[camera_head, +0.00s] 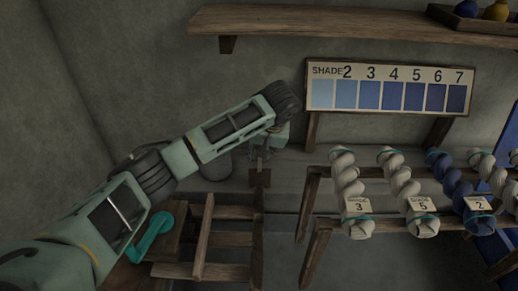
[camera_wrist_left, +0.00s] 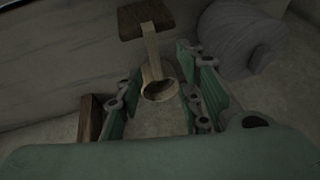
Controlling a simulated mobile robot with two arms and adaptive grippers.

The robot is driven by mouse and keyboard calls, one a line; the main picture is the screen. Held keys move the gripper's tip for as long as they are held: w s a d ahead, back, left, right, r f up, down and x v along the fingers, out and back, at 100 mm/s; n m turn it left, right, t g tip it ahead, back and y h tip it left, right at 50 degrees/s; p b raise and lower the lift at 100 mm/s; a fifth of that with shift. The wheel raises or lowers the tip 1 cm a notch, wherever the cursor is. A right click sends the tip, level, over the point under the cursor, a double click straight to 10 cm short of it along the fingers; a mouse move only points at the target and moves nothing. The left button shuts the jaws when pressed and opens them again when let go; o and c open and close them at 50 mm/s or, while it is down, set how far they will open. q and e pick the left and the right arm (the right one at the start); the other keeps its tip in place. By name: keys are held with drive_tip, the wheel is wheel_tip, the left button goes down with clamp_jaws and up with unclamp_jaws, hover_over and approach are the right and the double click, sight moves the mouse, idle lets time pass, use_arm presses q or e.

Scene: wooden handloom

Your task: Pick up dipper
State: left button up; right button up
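The dipper (camera_wrist_left: 152,60) shows in the left wrist view as a pale narrow handle with a round cup at its lower end. A dark brown wooden block (camera_wrist_left: 146,18) is at the handle's far end; I cannot tell whether it is part of the dipper. My left gripper (camera_wrist_left: 163,98) is open, with one finger on each side of the cup and visible gaps between. In the head view the left gripper (camera_head: 264,150) points down over the grey ledge, just above a brown wooden piece (camera_head: 260,178). My right gripper is not in view.
A grey rounded vessel (camera_head: 216,165) stands left of the gripper. A wooden frame (camera_head: 204,235) with a teal crank (camera_head: 150,238) is below the arm. Racks with twisted yarn skeins (camera_head: 349,180) stand right. A shade board (camera_head: 390,88) and shelf (camera_head: 350,24) are behind.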

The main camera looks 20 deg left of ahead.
sight(260, 159)
use_arm(q)
drive_tip(key=x, duration=0.7)
drive_tip(key=shift+w+d+f, duration=0.1)
drive_tip(key=shift+d, duration=0.3)
clamp_jaws()
